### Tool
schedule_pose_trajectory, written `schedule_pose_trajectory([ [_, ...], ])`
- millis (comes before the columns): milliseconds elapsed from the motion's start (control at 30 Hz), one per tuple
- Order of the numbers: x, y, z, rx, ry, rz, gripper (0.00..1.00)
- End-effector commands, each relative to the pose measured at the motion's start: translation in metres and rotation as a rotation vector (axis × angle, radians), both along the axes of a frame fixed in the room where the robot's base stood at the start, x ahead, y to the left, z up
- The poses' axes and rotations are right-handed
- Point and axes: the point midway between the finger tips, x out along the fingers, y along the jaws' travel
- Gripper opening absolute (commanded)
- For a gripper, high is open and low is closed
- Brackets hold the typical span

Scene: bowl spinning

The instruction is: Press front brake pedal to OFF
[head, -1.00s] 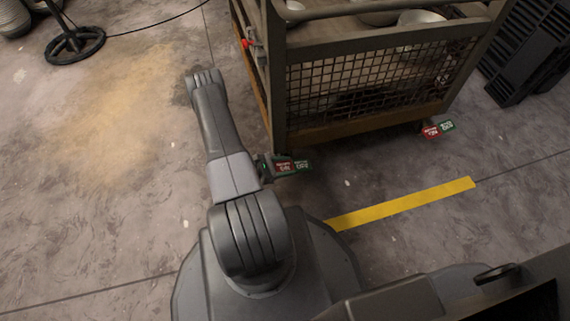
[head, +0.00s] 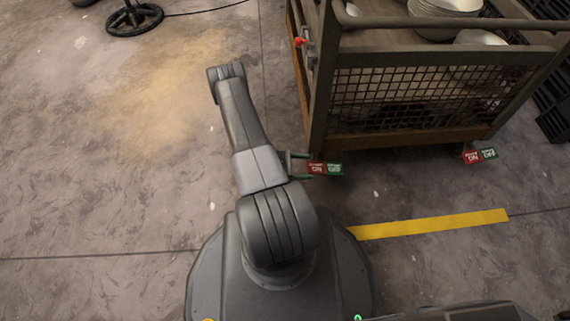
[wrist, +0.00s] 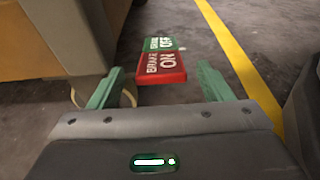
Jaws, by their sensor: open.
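A brake pedal (head: 325,168) with a red "BRAKE ON" half and a green "OFF" half sticks out at the near left corner of the cart (head: 405,137). In the wrist view the pedal (wrist: 160,60) lies just ahead of my gripper, red half nearer and green half farther. My gripper (head: 302,167) is low beside the pedal, its green fingers open and empty. In the wrist view the fingers stand apart to the left and right of the red half. I cannot tell whether they touch it. A second red and green pedal (head: 480,155) is at the cart's near right corner.
White bowls (head: 445,8) are stacked in the mesh-sided cart. A yellow floor line (head: 430,224) runs in front of it. Black crates (head: 553,90) stand at the right. A round black stand base (head: 134,19) is at the upper left.

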Motion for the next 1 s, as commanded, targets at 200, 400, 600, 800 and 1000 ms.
schedule_pose_trajectory([
  [200,-0.001,0.038,0.010,0.001,-0.001,0.005,0.73],
  [400,-0.002,0.066,0.016,0.000,-0.001,0.003,0.73],
  [600,-0.003,0.080,0.018,0.000,-0.001,0.001,0.73],
  [800,-0.003,0.082,0.018,0.000,0.000,-0.001,0.73],
  [1000,-0.003,0.082,0.018,0.000,-0.001,-0.001,0.73],
])
